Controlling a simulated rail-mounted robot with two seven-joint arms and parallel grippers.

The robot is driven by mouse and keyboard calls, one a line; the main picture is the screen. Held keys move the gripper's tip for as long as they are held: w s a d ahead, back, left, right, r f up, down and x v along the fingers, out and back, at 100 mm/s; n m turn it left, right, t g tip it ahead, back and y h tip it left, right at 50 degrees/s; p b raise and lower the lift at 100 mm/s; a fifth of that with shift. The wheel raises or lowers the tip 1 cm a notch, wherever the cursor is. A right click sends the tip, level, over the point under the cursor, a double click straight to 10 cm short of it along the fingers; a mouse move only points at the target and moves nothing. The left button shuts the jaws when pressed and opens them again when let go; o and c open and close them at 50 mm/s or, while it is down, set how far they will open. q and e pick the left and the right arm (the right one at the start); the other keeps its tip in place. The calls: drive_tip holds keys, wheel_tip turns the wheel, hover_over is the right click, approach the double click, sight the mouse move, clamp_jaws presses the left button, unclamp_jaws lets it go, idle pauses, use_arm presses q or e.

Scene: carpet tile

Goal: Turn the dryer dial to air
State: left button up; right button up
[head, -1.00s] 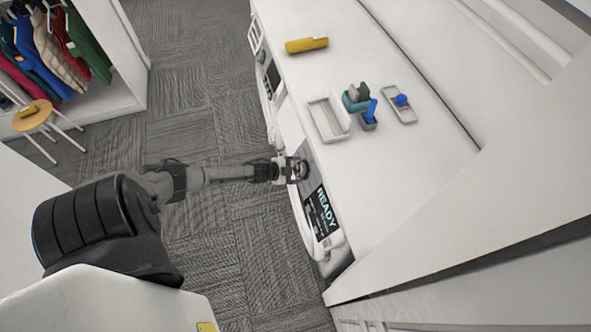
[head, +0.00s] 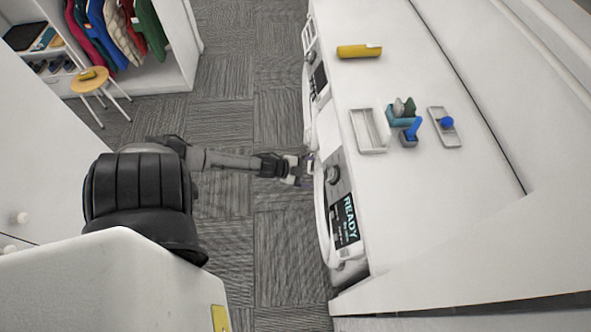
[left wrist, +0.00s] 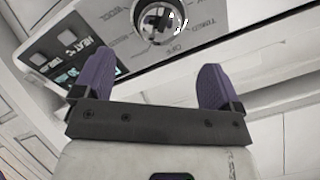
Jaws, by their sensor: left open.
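In the left wrist view the dial (left wrist: 158,22) shows beyond the two purple fingers of the left gripper (left wrist: 152,70). Labels around it include WOOL, TIMED and OFF. Glare and the small size hide which label the dial points to. My right gripper is not in view.
A stool (head: 90,80) and a clothes rack are at far left. Carpet between is clear.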

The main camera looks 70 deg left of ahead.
use_arm(q)
drive_tip(key=shift+v, duration=2.6)
